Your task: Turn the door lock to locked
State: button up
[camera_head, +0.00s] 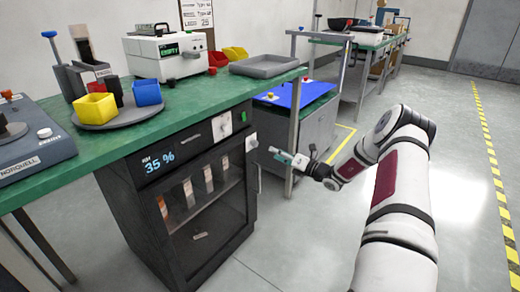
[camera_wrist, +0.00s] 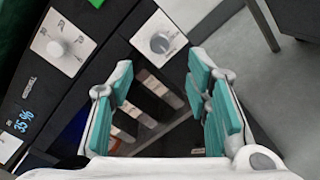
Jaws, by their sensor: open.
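The dark cabinet (camera_head: 140,200) under the green bench has a glass door (camera_head: 205,195) that looks closed. The door lock (camera_head: 251,142) is a round grey knob on a white plate at the door's upper right corner. In the wrist view the lock knob (camera_wrist: 160,43) sits ahead of my fingertips, near the top middle. Its exact turn setting is too small to read. My gripper (camera_head: 274,152) is open and empty, a little to the right of the lock and apart from it. In the wrist view its teal-padded fingers (camera_wrist: 160,78) are spread wide.
A second knob (camera_wrist: 57,48) is on the cabinet's upper panel, beside a 35 % display (camera_head: 160,162). The green bench (camera_head: 200,95) overhangs the cabinet, and a grey post (camera_head: 293,130) stands right of it. The floor (camera_head: 300,250) in front is clear.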

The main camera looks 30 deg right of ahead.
aim_at(257, 145)
jog(key=b+x, duration=0.2)
jog(key=x, duration=0.7)
jog(key=shift+w+a, duration=0.1)
grip_shut()
